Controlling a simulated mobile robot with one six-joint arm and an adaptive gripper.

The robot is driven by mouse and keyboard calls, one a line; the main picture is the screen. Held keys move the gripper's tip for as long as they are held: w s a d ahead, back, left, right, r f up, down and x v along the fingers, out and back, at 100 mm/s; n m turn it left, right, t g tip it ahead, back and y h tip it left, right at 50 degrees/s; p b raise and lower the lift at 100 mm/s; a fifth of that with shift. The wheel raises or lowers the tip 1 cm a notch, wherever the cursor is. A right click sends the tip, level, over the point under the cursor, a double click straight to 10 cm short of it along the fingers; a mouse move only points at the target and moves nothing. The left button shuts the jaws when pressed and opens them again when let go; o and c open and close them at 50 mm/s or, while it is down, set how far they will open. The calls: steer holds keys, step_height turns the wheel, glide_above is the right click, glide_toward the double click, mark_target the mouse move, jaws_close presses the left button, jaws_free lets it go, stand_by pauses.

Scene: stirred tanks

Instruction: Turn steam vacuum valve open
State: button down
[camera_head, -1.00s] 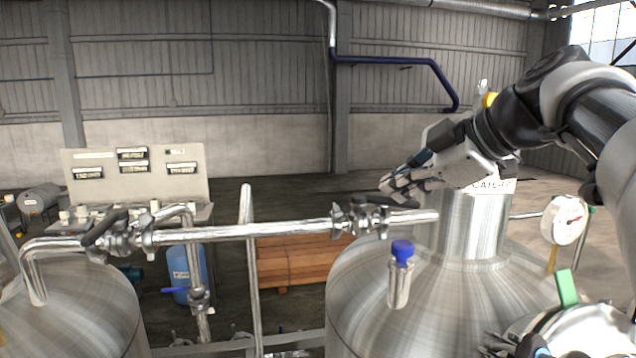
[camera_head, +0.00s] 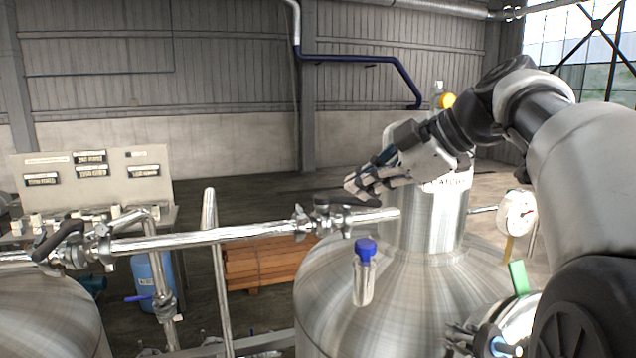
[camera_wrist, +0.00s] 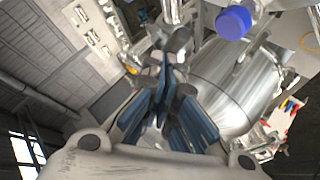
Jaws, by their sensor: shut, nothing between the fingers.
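A steel pipe (camera_head: 200,239) runs across the head view. A valve with a black lever handle (camera_head: 347,200) sits near its right end, and another valve with a black handle (camera_head: 60,241) sits at its left. I cannot tell from any label which is the steam vacuum valve. My gripper (camera_head: 353,190) is just above the right valve's handle, shut and empty. Whether it touches the handle is unclear. In the wrist view, the gripper's blue-grey fingers (camera_wrist: 166,72) are together and partly cover the valve behind them.
A large steel tank (camera_head: 400,290) stands below my gripper, with a blue-capped bottle-like fitting (camera_head: 364,275) in front. A round gauge (camera_head: 517,212) and a green tag (camera_head: 518,278) are at right. A second tank (camera_head: 45,315) and a control panel (camera_head: 90,180) are at left.

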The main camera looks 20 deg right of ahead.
steer(key=shift+w+d+n, duration=0.15)
steer(key=shift+n, duration=0.15)
steer(key=shift+w+d+n+g+y+p, duration=0.2)
steer(key=shift+w+d+y+p, duration=0.15)
steer(key=shift+w, duration=0.2)
steer(key=shift+w+d+n+g+y+p, duration=0.1)
steer(key=shift+w+d+n+g+y, duration=0.15)
steer(key=shift+w+d, duration=0.25)
steer(key=shift+a+f, duration=0.1)
steer(key=shift+a, duration=0.05)
